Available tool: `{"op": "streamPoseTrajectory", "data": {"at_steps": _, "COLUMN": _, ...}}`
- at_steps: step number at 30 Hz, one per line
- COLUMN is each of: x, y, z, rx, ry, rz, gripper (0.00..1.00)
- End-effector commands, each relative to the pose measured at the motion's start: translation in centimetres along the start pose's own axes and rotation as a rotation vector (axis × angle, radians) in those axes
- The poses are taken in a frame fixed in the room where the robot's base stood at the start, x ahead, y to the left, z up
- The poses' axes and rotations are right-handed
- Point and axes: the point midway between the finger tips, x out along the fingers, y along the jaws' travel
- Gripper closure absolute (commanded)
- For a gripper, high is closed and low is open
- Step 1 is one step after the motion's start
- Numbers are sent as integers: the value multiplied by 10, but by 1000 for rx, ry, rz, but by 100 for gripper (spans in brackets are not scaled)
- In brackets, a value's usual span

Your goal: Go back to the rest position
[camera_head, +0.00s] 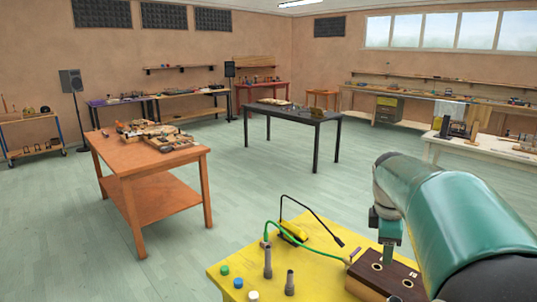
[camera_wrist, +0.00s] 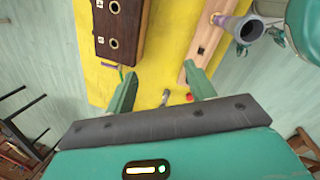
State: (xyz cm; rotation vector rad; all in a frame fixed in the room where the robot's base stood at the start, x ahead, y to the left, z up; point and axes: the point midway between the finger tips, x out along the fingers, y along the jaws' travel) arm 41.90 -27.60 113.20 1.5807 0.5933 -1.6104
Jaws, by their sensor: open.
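My gripper shows in the wrist view (camera_wrist: 161,80) with its two green fingers spread apart and nothing between them. It points down over the yellow table (camera_wrist: 88,75). A dark brown wooden box (camera_wrist: 130,30) with round sockets lies ahead of the left finger, and a pale wooden strip (camera_wrist: 205,45) lies ahead of the right finger. In the head view, the teal arm fills the lower right, and part of my gripper (camera_head: 388,238) hangs just above the box (camera_head: 370,284). Contact with the box cannot be told.
The yellow table (camera_head: 228,268) holds two grey tubes (camera_head: 268,262) (camera_head: 290,284), small coloured caps (camera_head: 238,283), a yellow piece (camera_head: 294,231), and black and green cables. An orange workbench (camera_head: 130,167) with clutter stands left, a black table (camera_head: 300,114) behind. Open floor lies between.

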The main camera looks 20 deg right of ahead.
Motion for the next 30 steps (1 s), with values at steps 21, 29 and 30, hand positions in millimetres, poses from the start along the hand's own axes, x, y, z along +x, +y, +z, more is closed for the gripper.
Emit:
{"op": "streamPoseTrajectory", "data": {"at_steps": 21, "x": -50, "y": -254, "z": -138, "rx": 891, "ry": 436, "rz": 33, "gripper": 46}}
{"op": "streamPoseTrajectory", "data": {"at_steps": 29, "x": -46, "y": -270, "z": -140, "rx": 958, "ry": 471, "rz": -3, "gripper": 46}}
{"op": "streamPoseTrajectory", "data": {"at_steps": 30, "x": -46, "y": -270, "z": -140, "rx": 958, "ry": 471, "rz": -3, "gripper": 46}}
